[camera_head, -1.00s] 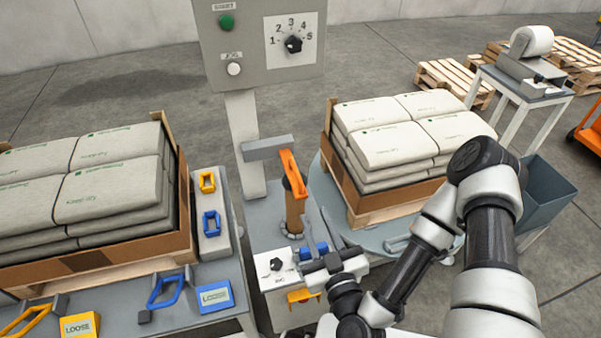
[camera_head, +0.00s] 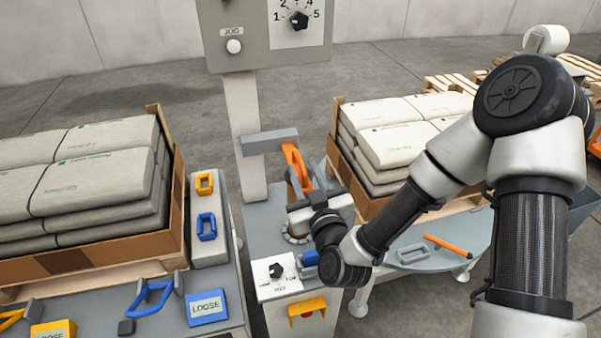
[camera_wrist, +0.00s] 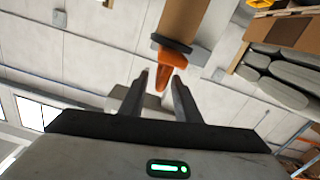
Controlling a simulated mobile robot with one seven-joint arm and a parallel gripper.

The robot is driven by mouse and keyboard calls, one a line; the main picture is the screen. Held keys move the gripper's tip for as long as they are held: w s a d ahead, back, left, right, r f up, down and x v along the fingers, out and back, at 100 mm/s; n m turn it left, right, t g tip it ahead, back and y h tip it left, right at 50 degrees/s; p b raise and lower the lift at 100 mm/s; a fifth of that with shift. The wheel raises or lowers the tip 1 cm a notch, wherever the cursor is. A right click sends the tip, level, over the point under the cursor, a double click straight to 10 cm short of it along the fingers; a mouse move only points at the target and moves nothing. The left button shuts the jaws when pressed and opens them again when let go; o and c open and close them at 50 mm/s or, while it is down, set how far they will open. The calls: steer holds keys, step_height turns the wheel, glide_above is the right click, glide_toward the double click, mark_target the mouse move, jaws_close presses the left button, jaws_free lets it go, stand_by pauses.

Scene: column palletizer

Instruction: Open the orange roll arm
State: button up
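The tapered orange end of the roll arm (camera_wrist: 172,72) shows between and just beyond the fingertips. A dark collar and brown column are behind it. I cannot tell whether the fingers touch it.
A control box (camera_head: 262,35) stands above on a grey column. Stacked bags (camera_head: 85,175) are at left and more bags (camera_head: 390,145) at right. A white knob panel (camera_head: 283,275) is below my wrist. An orange bar (camera_head: 448,245) lies on the turntable (camera_head: 470,228).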

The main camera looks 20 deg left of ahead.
steer(key=shift+x, duration=1.65)
jaws_close()
steer(key=shift+r, duration=0.1)
